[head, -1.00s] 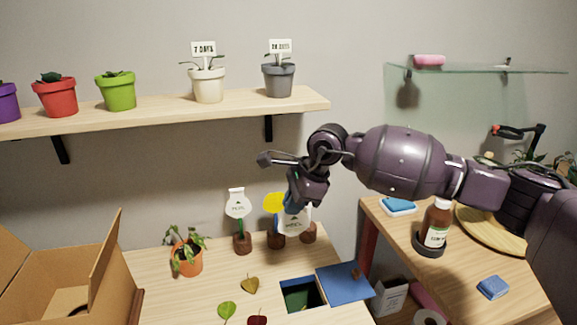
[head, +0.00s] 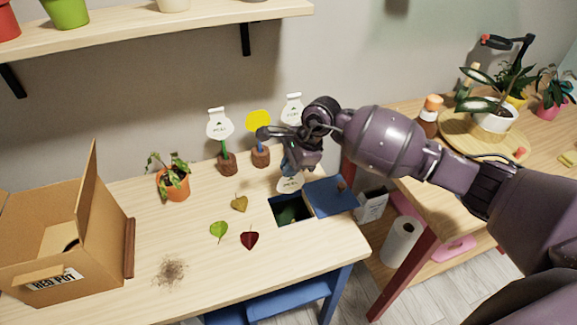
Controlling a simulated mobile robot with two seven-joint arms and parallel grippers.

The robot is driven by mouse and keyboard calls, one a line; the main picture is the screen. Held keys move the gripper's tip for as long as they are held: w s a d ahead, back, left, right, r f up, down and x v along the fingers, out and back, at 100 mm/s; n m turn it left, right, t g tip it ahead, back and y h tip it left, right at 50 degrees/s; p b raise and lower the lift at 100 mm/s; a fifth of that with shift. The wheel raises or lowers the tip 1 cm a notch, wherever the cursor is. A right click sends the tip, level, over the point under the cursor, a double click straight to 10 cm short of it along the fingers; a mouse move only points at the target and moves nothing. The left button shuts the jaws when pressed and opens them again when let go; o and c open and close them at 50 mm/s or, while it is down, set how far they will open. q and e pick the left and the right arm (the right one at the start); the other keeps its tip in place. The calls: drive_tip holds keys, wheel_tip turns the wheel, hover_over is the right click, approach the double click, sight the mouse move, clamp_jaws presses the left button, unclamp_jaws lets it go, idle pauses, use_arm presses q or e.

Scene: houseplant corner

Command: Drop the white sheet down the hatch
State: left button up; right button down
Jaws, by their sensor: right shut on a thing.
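The white sheet (head: 290,184) is a small rounded white piece with dark print. My right gripper (head: 289,171) is shut on its upper part and holds it over the far edge of the hatch (head: 291,210). The hatch is a dark rectangular opening in the wooden table, with something green showing inside. My left gripper is out of view.
White tags (head: 220,125) and a yellow disc (head: 258,122) stand in brown blocks behind the hatch. A potted plant (head: 173,184), loose leaves (head: 219,231), a soil patch (head: 171,271) and an open cardboard box (head: 48,235) are to the left.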

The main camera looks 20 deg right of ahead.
sight(290, 191)
drive_tip(key=shift+f+b, duration=1.45)
drive_tip(key=shift+f, duration=1.7)
drive_tip(key=shift+f+b, duration=0.85)
drive_tip(key=shift+f, duration=0.65)
wheel_tip(290, 191, down, 3)
drive_tip(key=shift+f+b, duration=0.1)
drive_tip(key=shift+b, duration=0.65)
drive_tip(key=c, duration=1.2)
unclamp_jaws()
